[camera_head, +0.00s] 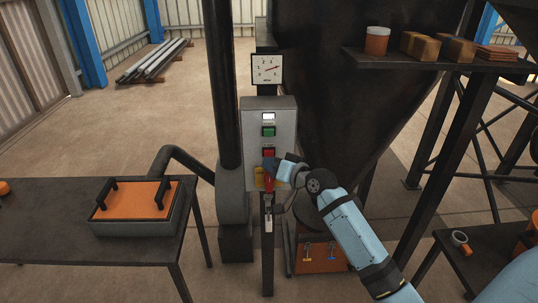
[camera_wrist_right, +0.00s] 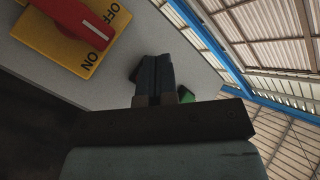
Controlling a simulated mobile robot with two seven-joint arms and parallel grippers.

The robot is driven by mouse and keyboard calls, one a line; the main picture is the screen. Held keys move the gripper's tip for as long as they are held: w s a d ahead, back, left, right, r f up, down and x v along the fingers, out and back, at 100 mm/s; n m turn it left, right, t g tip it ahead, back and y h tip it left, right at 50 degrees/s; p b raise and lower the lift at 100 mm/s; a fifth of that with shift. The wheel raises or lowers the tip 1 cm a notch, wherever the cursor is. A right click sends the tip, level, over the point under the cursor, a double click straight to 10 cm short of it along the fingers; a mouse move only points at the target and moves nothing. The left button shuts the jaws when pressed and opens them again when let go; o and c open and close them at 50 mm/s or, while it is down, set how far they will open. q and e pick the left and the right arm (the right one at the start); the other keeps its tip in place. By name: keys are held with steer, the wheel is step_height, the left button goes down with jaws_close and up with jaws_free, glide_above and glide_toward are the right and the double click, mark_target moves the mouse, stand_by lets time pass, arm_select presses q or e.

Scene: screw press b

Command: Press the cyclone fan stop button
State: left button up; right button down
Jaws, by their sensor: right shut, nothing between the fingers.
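A grey control box (camera_head: 284,121) stands on a post in the head view. It carries a white lamp (camera_head: 268,116), a green button (camera_head: 268,131) and a red button (camera_head: 268,152) in a column. Below them is a yellow plate (camera_head: 259,181) with a red rotary switch (camera_head: 269,184). My right gripper (camera_head: 270,163) is shut and empty, just below the red button at the box face; I cannot tell whether it touches. In the right wrist view the shut fingers (camera_wrist_right: 155,65) point at the grey face and hide the red button. The green button (camera_wrist_right: 187,96) shows partly behind them.
A gauge (camera_head: 267,69) sits above the box. A dark pipe (camera_head: 222,90) runs upright left of it, and a big dark hopper (camera_head: 330,90) stands behind right. A table with an orange-topped tray (camera_head: 136,229) is at left; a shelf (camera_head: 430,64) with boxes is upper right.

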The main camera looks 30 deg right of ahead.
steer(key=shift+w, duration=0.1)
steer(key=shift+w+d, duration=0.25)
steer(key=shift+w+d, duration=0.2)
steer(key=shift+w, duration=0.2)
stand_by(0.8)
steer(key=shift+s, duration=0.1)
steer(key=shift+s+a+p, duration=0.45)
steer(key=shift+s+p, duration=0.15)
steer(key=shift+s, duration=0.05)
steer(key=shift+s, duration=0.1)
steer(key=s+a+p, duration=0.1)
steer(key=s, duration=0.1)
steer(key=s+a+p, duration=0.1)
steer(key=s, duration=0.1)
steer(key=shift+a+p, duration=0.3)
